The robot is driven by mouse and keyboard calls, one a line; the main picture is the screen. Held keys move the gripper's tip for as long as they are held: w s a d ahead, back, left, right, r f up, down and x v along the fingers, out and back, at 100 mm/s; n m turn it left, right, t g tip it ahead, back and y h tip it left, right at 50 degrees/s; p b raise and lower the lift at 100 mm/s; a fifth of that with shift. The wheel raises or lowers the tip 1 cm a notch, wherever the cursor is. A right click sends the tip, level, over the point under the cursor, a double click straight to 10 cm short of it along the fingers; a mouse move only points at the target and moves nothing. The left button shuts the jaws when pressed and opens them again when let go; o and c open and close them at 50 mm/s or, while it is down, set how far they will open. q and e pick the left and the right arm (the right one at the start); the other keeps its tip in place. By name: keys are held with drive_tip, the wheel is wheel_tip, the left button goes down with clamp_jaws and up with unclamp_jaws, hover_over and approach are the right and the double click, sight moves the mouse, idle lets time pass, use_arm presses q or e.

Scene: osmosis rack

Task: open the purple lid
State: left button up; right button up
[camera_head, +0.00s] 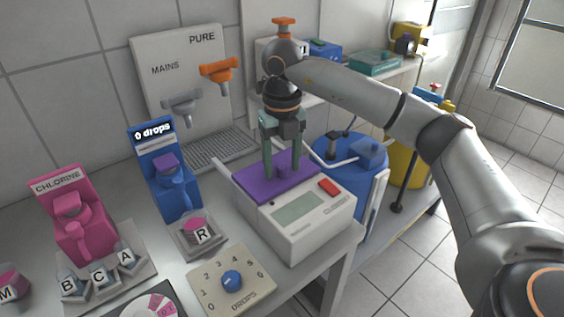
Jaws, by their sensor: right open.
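The purple lid (251,184) lies flat on top of a white box-shaped device (302,228) near the table's right end. A small purple knob (284,171) stands up from the lid. My right gripper (282,172) points straight down over the lid. Its two greenish fingers are apart, one on each side of the knob, with the tips close to the lid surface. I cannot tell whether either finger touches the knob. The device has a grey display (297,207) and a red button (329,187) on its top. My left gripper is not in view.
Left of the device stand a blue dispenser (168,190) marked "0 drops", a vial (201,233) marked R and a pink chlorine dispenser (76,226). A drops dial (232,280) lies in front. Behind are a tap panel (160,90) and a blue barrel (362,203).

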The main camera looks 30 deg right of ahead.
clamp_jaws()
idle(0.5)
idle(0.9)
